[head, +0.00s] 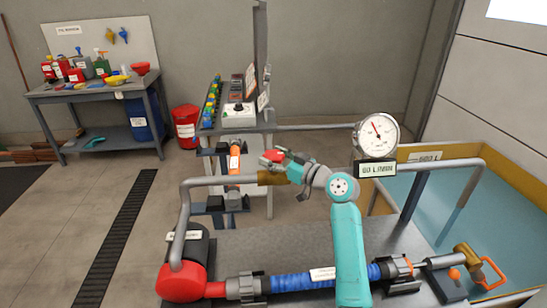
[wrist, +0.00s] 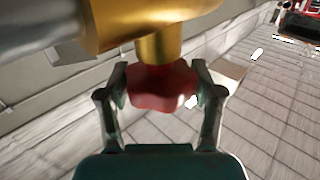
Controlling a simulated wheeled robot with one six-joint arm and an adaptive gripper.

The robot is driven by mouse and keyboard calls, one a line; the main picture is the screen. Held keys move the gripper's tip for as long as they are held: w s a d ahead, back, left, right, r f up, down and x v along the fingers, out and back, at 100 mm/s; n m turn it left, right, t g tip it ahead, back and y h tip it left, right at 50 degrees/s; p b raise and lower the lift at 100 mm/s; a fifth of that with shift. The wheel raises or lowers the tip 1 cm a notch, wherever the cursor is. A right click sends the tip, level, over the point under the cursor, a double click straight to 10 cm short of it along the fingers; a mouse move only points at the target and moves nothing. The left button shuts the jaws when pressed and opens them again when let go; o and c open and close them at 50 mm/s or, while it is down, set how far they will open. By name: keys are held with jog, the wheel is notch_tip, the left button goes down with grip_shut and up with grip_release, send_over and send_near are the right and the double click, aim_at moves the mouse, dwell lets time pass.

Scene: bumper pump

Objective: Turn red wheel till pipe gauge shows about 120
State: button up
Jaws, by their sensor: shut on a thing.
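The red wheel (head: 271,156) sits on a brass valve (head: 273,177) on the grey pipe in the head view. In the wrist view the red wheel (wrist: 160,86) hangs below the brass body (wrist: 150,25), between my two fingers. My gripper (head: 284,158) is shut on the wheel, a finger on each side (wrist: 160,95). The round pipe gauge (head: 377,135) stands at the right end of the pipe, its needle pointing up and slightly left. Its dial numbers are too small to read. The plate below (head: 376,169) reads about 60 L/MIN, the first digit unclear.
A water tank (head: 455,205) is at right. A cluttered workbench (head: 95,95) and red bin (head: 186,125) are at back left.

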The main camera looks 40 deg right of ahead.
dwell(0.4)
jog(key=o, duration=1.1)
jog(key=shift+f, duration=0.1)
jog(key=shift+o, duration=0.2)
jog(key=s+d, duration=0.2)
jog(key=s, duration=0.9)
jog(key=shift+s, duration=0.4)
jog(key=shift+d, duration=0.1)
